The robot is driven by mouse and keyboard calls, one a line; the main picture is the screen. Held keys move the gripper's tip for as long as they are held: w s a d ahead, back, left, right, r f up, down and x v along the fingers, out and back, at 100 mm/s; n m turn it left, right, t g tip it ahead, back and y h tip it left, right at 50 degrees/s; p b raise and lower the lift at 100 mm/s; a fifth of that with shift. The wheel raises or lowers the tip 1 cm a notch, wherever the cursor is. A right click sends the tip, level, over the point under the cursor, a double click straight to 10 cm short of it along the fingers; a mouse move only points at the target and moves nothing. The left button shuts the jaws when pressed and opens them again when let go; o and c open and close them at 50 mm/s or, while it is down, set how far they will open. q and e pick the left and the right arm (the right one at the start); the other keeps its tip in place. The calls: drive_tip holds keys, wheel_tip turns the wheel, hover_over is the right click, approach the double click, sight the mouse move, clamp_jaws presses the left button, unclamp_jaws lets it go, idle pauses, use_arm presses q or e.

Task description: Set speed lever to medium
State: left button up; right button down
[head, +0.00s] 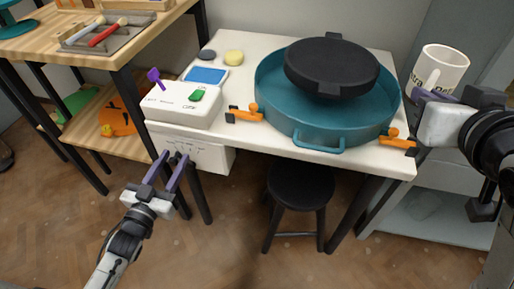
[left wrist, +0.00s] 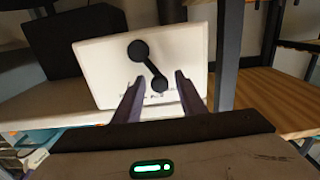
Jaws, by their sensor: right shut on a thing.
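A white speed panel (head: 208,158) hangs under the table's front left edge, with small dark markings. In the left wrist view the panel (left wrist: 98,62) fills the middle and carries a black lever (left wrist: 151,67) slanting down to the right, with a round end at top and bottom. Its lower end shows between my left fingertips; I cannot tell whether they touch. Print along the panel's bottom is partly hidden and unreadable. My left gripper (head: 168,164) is open in front of the panel. My right gripper (head: 436,94) is shut on a white mug (head: 443,64) at the right.
A white box (head: 182,104) with a purple lever (head: 155,77) and a green switch (head: 196,95) stands on the table. A black stool (head: 301,186) stands below. A wooden shelf (head: 142,147) is at left.

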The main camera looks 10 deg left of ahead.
use_arm(q)
drive_tip(key=shift+w, duration=0.2)
clamp_jaws()
